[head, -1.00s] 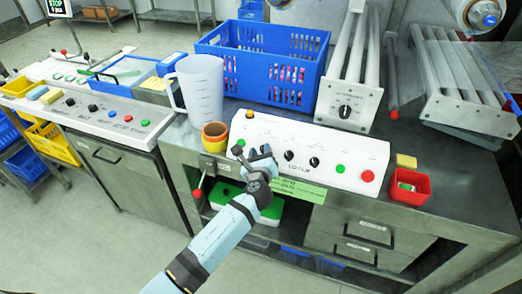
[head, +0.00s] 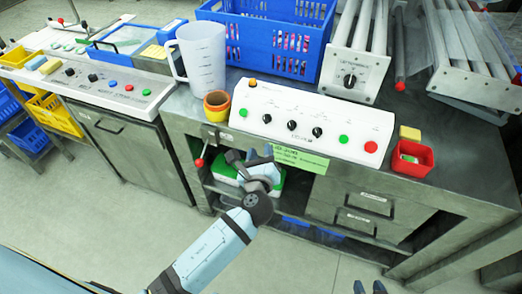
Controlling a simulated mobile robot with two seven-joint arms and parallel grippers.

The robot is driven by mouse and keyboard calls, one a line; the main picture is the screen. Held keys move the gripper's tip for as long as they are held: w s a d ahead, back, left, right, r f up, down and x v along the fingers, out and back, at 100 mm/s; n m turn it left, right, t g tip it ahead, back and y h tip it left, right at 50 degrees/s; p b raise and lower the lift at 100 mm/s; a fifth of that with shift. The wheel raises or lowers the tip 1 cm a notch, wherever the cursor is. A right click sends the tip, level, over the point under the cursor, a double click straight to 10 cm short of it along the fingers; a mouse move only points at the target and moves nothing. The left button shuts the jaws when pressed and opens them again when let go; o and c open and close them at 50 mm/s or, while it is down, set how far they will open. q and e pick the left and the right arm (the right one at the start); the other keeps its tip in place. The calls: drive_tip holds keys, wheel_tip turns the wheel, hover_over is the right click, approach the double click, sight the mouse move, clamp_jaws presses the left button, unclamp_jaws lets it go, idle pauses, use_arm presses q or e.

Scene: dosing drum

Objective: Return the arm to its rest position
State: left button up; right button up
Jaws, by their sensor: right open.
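My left gripper (head: 260,153) is at the end of the pale blue arm that rises from the bottom of the head view. It is in front of the bench, below the white control panel (head: 310,125) and beside the green label (head: 300,158). It appears apart from the panel. Its fingers point away from me and are foreshortened, so I cannot tell whether they are open, and I see nothing held. The two dark fingertips of my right gripper (head: 369,288) show at the bottom edge, apart and empty; the rest is cut off.
A clear jug (head: 201,60), an orange-yellow cup (head: 217,106), a blue crate (head: 265,45) and a red box (head: 411,158) stand on the bench. A green-lidded box (head: 227,172) sits on the shelf behind my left gripper. The floor (head: 110,215) in front is clear.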

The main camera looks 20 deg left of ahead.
use_arm(q)
drive_tip(key=s+a+f+n+g+h+p, duration=0.2)
drive_tip(key=s+n+p, duration=0.3)
drive_tip(key=s+n, duration=0.5)
drive_tip(key=s+a+f+n+g+h+p, duration=0.1)
drive_tip(key=s+f+n+g+h+p, duration=0.2)
drive_tip(key=s+n, duration=0.7)
drive_tip(key=f+n+h+p, duration=0.1)
drive_tip(key=n+h+p, duration=0.1)
drive_tip(key=n, duration=0.3)
drive_tip(key=shift+s+a+g+h, duration=0.3)
drive_tip(key=shift+s+a, duration=0.05)
drive_tip(key=shift+a, duration=0.05)
